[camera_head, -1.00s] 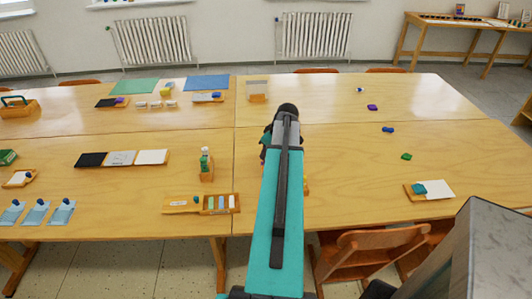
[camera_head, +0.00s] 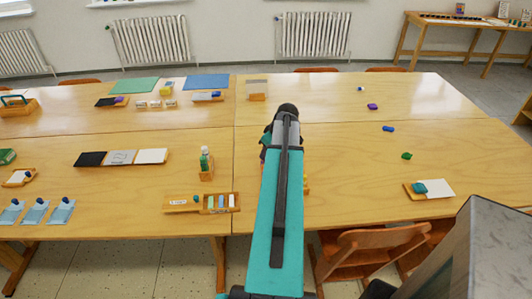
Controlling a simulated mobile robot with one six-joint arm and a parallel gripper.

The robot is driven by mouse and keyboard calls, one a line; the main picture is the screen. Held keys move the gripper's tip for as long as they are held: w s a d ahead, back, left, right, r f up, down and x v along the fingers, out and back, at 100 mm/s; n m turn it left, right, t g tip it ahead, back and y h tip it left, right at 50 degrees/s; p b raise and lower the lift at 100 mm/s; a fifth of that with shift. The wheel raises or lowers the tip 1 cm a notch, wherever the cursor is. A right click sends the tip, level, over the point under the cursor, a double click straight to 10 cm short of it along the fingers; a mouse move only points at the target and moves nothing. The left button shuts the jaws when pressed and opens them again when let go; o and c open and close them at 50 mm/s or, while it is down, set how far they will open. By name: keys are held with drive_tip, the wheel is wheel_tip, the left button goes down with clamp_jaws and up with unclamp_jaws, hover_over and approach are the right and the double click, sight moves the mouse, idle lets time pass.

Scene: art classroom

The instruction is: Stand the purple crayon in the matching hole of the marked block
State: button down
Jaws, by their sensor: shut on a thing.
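My teal arm link (camera_head: 275,220) rises through the middle of the head view to a dark joint. A dark part of my wrist shows just left of it. My jaws are hidden behind the arm, so what they hold does not show. I cannot make out the purple crayon or the marked block. A small sliver of an orange-yellow thing (camera_head: 306,184) shows at the right edge of the arm, on the near table; most of it is hidden, and I cannot tell what it is.
A wooden tray (camera_head: 180,206) with small coloured pieces and a green bottle in a wooden holder (camera_head: 207,175) stand left of the arm. On the right lie a purple piece (camera_head: 373,107), a blue piece (camera_head: 388,129) and a green piece (camera_head: 406,156). The tabletop between them is clear.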

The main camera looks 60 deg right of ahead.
drive_tip(key=shift+f, duration=0.2)
idle(0.5)
drive_tip(key=c, duration=1.7)
unclamp_jaws()
drive_tip(key=shift+o, duration=1.2)
drive_tip(key=shift+r, duration=0.1)
drive_tip(key=shift+r+p, duration=1.4)
drive_tip(key=shift+r, duration=1.5)
drive_tip(key=shift+r, duration=0.15)
